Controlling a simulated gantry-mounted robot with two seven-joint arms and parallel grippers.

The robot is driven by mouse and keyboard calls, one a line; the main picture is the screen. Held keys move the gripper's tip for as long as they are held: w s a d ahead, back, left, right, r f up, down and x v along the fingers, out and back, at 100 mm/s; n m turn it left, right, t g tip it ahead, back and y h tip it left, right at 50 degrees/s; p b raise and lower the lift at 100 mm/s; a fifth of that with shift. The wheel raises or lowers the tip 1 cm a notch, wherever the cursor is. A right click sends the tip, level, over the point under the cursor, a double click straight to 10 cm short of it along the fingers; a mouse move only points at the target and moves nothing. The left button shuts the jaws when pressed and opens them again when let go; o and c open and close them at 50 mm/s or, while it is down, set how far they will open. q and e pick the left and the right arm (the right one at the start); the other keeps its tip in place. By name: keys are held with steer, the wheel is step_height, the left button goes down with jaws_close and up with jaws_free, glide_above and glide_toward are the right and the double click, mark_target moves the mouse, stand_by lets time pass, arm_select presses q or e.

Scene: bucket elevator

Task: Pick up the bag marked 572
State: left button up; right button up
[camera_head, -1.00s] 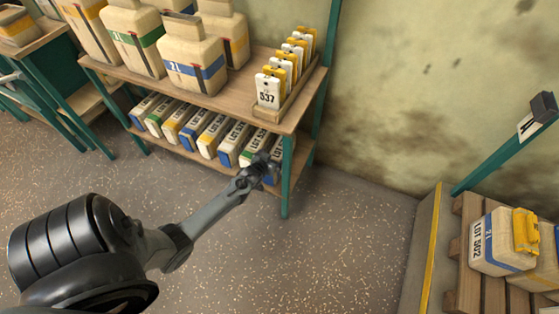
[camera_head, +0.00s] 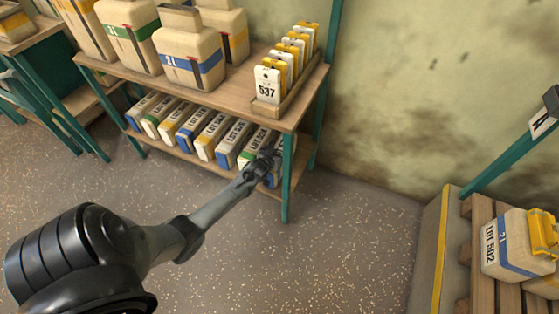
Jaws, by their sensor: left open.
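A row of narrow bags (camera_head: 196,133) with printed lot labels stands on the lower shelf of the wooden rack. The labels are too small to read surely, so I cannot tell which bag is marked 572. My left arm reaches across from the left, and my left gripper (camera_head: 264,163) is open at the right end of this row, in front of the last bags. It partly hides the rightmost bag (camera_head: 284,150). I cannot tell whether the fingers touch a bag. My right gripper is not in view.
The rack's green front post (camera_head: 287,178) stands just right of my left gripper. The upper shelf (camera_head: 205,98) holds large bags and a tag holder with a tag marked 537 (camera_head: 266,86). A bag marked LOT 502 (camera_head: 518,243) lies on a pallet at the right. The floor between is clear.

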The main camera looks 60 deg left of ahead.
arm_select(q)
steer(key=shift+s, duration=0.1)
jaws_close()
steer(key=shift+a+r, duration=0.1)
steer(key=shift+r, duration=0.2)
